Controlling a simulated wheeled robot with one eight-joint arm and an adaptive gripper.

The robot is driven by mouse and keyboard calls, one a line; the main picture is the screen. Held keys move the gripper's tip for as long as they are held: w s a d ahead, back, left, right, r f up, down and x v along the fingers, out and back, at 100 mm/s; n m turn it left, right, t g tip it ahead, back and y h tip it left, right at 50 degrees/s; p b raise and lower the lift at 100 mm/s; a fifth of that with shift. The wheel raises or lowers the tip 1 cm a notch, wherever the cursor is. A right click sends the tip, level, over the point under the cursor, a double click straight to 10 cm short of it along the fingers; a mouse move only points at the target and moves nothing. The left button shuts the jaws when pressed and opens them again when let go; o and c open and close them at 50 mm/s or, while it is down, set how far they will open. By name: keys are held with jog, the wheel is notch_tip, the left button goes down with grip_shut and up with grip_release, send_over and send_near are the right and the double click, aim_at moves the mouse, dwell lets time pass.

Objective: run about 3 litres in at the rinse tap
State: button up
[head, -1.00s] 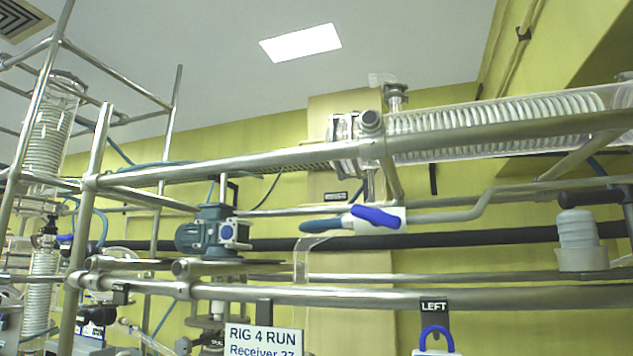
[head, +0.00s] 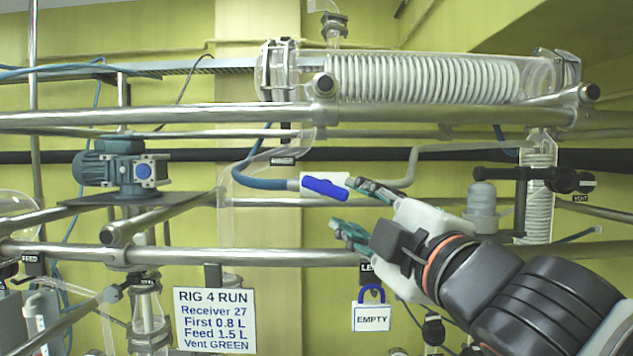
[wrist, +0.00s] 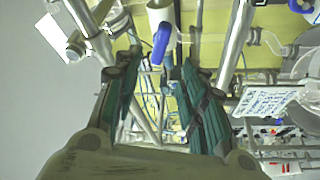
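A tap with a blue lever handle (head: 325,188) and a white body sits on a pipe below the glass coil condenser, with a blue hose (head: 262,181) on its left. No label naming it can be read. The handle also shows in the wrist view (wrist: 161,42), upright in that picture and just beyond the fingertips. My gripper (head: 343,206) comes from the lower right, its green-lined fingers just right of and below the handle. In the wrist view my gripper (wrist: 152,68) is open, with nothing between its fingers.
A steel rail (head: 290,258) runs below the tap and another (head: 250,115) above it. A sign (head: 215,320) reads RIG 4 RUN, Receiver 27, First 0.8 L, Feed 1.5 L, Vent GREEN. An EMPTY tag (head: 371,317) hangs below. A black-handled valve (head: 560,180) is marked VENT.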

aim_at(329, 191)
jog(key=p+x, duration=0.2)
jog(key=x, duration=1)
jog(key=shift+w+a, duration=0.1)
jog(key=shift+w, duration=0.25)
grip_shut()
